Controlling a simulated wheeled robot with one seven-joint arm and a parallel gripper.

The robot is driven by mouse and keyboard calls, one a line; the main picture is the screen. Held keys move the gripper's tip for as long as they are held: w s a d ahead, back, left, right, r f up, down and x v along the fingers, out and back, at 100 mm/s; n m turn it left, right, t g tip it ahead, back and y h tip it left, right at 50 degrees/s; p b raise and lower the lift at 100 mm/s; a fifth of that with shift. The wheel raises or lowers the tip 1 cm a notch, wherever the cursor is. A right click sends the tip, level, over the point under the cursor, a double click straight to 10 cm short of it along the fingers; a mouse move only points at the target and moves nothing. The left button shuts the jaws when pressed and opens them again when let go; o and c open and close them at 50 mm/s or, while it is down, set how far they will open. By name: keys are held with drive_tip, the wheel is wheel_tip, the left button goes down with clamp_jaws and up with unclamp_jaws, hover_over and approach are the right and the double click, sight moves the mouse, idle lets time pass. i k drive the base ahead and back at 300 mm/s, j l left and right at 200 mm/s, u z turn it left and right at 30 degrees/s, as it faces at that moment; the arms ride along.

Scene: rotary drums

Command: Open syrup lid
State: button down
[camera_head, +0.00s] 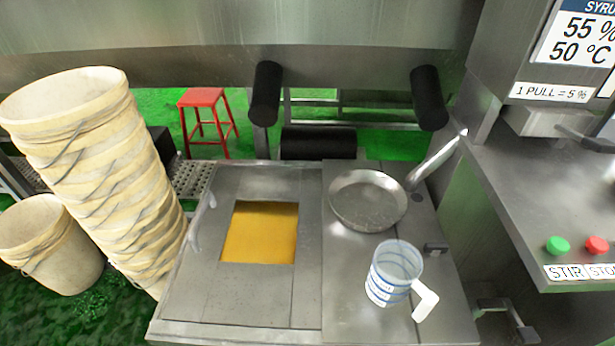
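A steel syrup tank top (170,333) stands in the lower middle of the head view. A flat grey lid panel (195,283) lies level across its left part. A bar handle (197,228) rises along the panel's left edge. A square of amber syrup (260,232) shows in the panel's middle; I cannot tell whether it is a window or an open hole. My gripper is not in view.
A steel pan (367,200) with its handle pointing right and a clear measuring jug (394,270) stand right of the panel. Stacked cream buckets (95,160) lean close on the left. A syrup dispenser (545,65) and a counter with green (557,246) and red (597,245) buttons are at right. Black rollers (318,143) lie behind.

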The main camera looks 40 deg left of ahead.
sight(206, 290)
drive_tip(key=u, duration=1.8)
drive_tip(key=i+j+u, duration=0.1)
drive_tip(key=j+u, duration=0.15)
drive_tip(key=i+j+u, duration=0.15)
drive_tip(key=j+u, duration=0.15)
drive_tip(key=j, duration=0.1)
